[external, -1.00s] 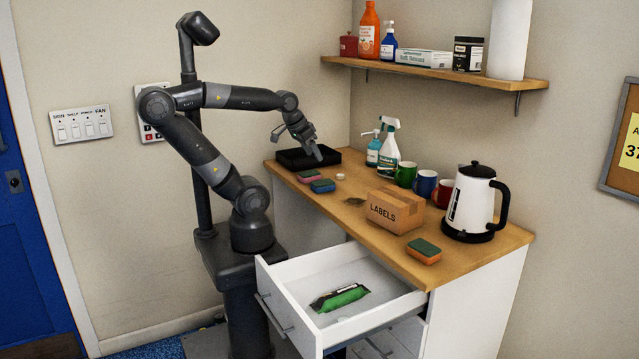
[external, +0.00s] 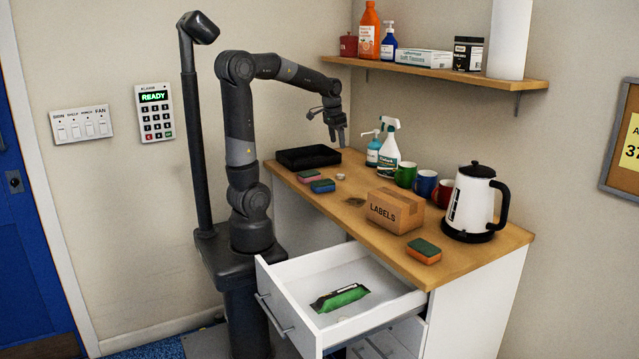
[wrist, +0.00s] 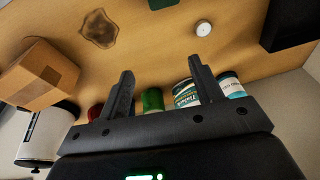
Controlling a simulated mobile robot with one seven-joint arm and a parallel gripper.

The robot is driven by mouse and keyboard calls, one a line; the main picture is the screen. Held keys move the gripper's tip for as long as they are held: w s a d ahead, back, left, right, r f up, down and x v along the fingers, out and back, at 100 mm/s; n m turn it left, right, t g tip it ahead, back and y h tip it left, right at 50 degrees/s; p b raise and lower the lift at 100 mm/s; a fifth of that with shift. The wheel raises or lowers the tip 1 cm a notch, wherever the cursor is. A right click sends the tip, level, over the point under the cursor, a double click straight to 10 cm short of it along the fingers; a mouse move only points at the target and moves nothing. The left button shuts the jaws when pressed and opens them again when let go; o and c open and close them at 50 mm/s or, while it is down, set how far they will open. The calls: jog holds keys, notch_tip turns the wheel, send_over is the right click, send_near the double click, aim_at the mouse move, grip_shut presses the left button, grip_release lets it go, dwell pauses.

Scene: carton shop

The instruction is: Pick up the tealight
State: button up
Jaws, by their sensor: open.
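The tealight (external: 340,176) is a small, round, white disc lying on the wooden counter, to the right of the sponges and in front of the spray bottle. It also shows in the wrist view (wrist: 203,28), near the top and right of centre. My gripper (external: 339,141) hangs above the back of the counter, beyond the tealight and clear of it. In the wrist view my gripper (wrist: 160,72) has its two fingers spread, with nothing held between them. The tealight is outside the fingers, past their tips.
A black tray (external: 308,158) and two sponges (external: 322,186) lie left of the tealight. Pump and spray bottles (external: 388,155), mugs (external: 405,174), a LABELS carton (external: 396,210) and a kettle (external: 473,205) stand to the right. A dark stain (wrist: 99,29) marks the counter. The top drawer (external: 340,285) is open.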

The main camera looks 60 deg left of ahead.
jog(key=w+a+f+g, duration=0.2)
jog(key=w+a+f, duration=0.65)
jog(key=a, duration=0.25)
send_over(341, 175)
jog(key=shift+m, duration=0.3)
jog(key=f, duration=0.4)
jog(key=shift+w+a+f, duration=0.2)
jog(key=shift+f, duration=0.15)
jog(key=f, duration=0.5)
jog(key=shift+s+d+f, duration=0.15)
jog(key=shift+s+f, duration=0.15)
jog(key=shift+f, duration=0.05)
jog(key=c, duration=1.1)
